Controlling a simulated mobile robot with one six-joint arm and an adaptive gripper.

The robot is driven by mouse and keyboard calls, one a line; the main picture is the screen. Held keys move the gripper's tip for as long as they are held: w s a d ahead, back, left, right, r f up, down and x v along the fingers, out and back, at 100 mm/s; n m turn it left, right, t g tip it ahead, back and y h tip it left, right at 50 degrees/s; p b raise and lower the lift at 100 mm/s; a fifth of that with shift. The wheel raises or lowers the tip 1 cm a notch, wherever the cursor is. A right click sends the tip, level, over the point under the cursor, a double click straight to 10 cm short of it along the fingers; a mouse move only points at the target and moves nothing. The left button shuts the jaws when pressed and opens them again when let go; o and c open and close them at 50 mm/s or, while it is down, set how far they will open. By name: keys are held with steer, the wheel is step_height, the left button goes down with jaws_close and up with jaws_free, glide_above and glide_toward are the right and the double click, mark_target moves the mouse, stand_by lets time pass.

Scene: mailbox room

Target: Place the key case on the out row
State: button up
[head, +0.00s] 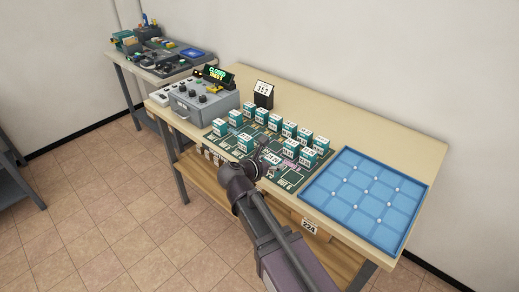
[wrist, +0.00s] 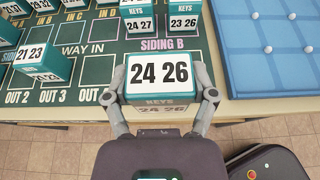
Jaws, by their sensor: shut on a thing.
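My gripper (wrist: 160,100) is shut on a teal and white key case (wrist: 159,75) labelled 24 26, with one finger on each side. In the head view my gripper (head: 262,160) and the held key case (head: 271,158) are over the front part of the green board (head: 216,134). In the wrist view the out row (wrist: 60,97) runs along the board's front edge, left of the held case, with OUT 2 and OUT 3 readable. The held case is in front of the SIDING B label; whether it touches the board I cannot tell.
Another key case (wrist: 40,63), labelled 21 23, stands just behind the OUT 2 and OUT 3 labels. Several more cases stand in rows farther back. A blue tray (head: 414,221) lies right of the board. A grey control box (head: 204,101) stands at the left.

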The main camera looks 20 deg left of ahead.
steer(key=w+a, duration=0.2)
steer(key=w, duration=0.1)
steer(key=w+a, duration=0.2)
steer(key=w, duration=0.1)
steer(key=w+a+f+b, duration=0.1)
steer(key=w+a, duration=0.2)
steer(key=shift+w, duration=0.2)
steer(key=shift+w+a+f, duration=0.1)
steer(key=shift+w+a, duration=0.25)
steer(key=shift+w, duration=0.1)
step_height(320, 180, down, 4)
steer(key=b, duration=0.3)
steer(key=shift+r+b, duration=0.2)
steer(key=shift+b, duration=0.15)
steer(key=shift+f, duration=0.1)
steer(key=o, duration=0.9)
steer(key=shift+o, duration=0.2)
steer(key=shift+r, duration=0.2)
